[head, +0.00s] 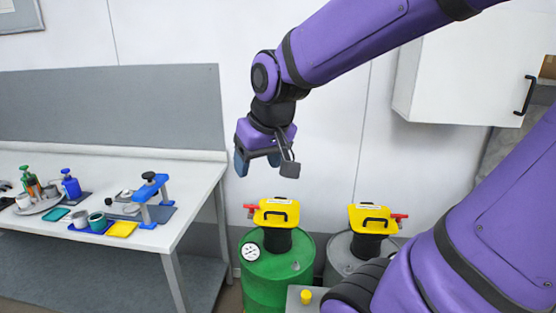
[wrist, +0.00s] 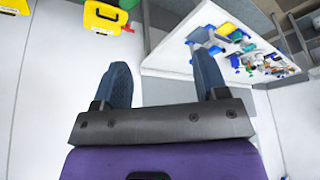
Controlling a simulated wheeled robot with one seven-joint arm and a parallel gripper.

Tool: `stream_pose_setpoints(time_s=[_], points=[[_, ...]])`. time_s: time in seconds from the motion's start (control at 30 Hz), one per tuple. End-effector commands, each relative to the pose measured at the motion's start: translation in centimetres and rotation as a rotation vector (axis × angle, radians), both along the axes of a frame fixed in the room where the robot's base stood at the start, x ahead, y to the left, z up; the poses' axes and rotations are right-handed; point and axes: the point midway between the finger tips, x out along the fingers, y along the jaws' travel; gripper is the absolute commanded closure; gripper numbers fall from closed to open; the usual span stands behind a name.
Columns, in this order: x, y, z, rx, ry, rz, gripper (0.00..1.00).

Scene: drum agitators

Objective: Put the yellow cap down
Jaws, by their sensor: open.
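A small yellow cap (head: 305,296) stands on a light grey surface (head: 293,301) at the bottom of the head view, in front of the drums. My gripper (head: 265,167) is raised well above the green drum (head: 268,279), up and left of the cap and apart from it. Its two blue-grey fingers are spread, also in the wrist view (wrist: 160,66), with nothing between them. I cannot make out the small cap in the wrist view.
Yellow agitator heads with red side handles sit on the green drum (head: 276,212) and the grey drum (head: 373,218). A white table (head: 190,200) at left carries bottles, cups and trays. A white cabinet (head: 465,75) hangs at upper right.

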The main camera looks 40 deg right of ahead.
Motion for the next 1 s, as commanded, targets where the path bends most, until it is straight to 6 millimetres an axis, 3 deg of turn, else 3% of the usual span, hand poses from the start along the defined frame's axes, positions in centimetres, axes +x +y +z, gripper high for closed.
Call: stream_pose_setpoints(time_s=[0.2,0.4,1.0], points=[[-5.5,2.2,3.0,-0.016,-0.041,0.088,0.33],[-8.3,2.9,3.9,-0.023,-0.055,0.130,0.33],[-8.8,3.0,4.0,-0.024,-0.056,0.138,0.33]])
